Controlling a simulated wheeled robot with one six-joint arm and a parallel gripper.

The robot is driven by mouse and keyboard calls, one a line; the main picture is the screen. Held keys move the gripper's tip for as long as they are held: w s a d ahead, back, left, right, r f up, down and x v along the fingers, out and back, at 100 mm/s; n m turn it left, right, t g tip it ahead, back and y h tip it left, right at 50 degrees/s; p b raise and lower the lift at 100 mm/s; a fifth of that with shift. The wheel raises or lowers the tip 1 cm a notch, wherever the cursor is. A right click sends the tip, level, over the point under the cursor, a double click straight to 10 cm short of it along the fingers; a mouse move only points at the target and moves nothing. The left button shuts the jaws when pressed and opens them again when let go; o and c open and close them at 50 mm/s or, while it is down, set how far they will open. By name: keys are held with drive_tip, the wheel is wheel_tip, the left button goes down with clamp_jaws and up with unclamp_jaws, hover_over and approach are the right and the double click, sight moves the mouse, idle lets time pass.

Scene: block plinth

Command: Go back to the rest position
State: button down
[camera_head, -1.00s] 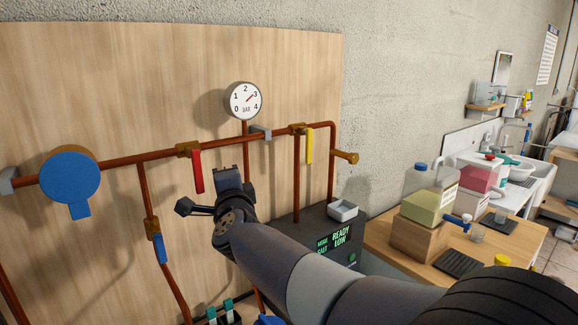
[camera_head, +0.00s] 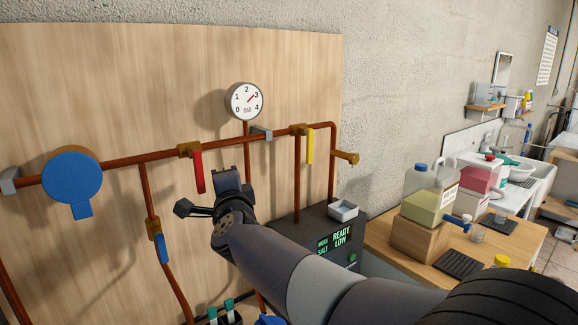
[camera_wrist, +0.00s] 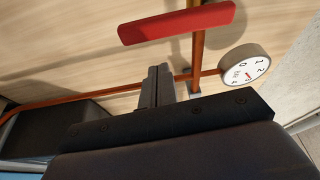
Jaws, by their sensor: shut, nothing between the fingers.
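My gripper (camera_head: 228,178) is in front of the wooden panel, just right of and below the red valve handle (camera_head: 198,171). In the wrist view my gripper's fingers (camera_wrist: 158,72) are together with nothing between them. The red handle (camera_wrist: 177,22) lies beyond the fingertips there, apart from them. My arm reaches in from the lower right and hides part of the panel and pipes behind it.
Copper pipes run across the panel, with a pressure gauge (camera_head: 244,101), a yellow handle (camera_head: 309,146), a large blue disc (camera_head: 71,179) and a blue handle (camera_head: 160,248). A dark box with a green display (camera_head: 342,237) stands right of my gripper. A wooden table (camera_head: 385,246) holds containers.

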drive_tip(key=d+v, duration=0.1)
drive_tip(key=v, duration=0.9)
drive_tip(key=w+a+p, duration=0.2)
drive_tip(key=w+a, duration=0.4)
drive_tip(key=w, duration=0.2)
drive_tip(key=w+d+r+n+y, duration=0.1)
drive_tip(key=r+n+y, duration=0.1)
drive_tip(key=n, duration=0.5)
drive_tip(key=w+d+r+n+t+y, duration=0.1)
drive_tip(key=d+r+n+y, duration=0.1)
drive_tip(key=n, duration=0.4)
drive_tip(key=shift+w+r+n+y+b, duration=0.2)
drive_tip(key=shift+r+n+y+b, duration=0.25)
drive_tip(key=shift+r, duration=0.15)
drive_tip(key=shift+d, duration=0.15)
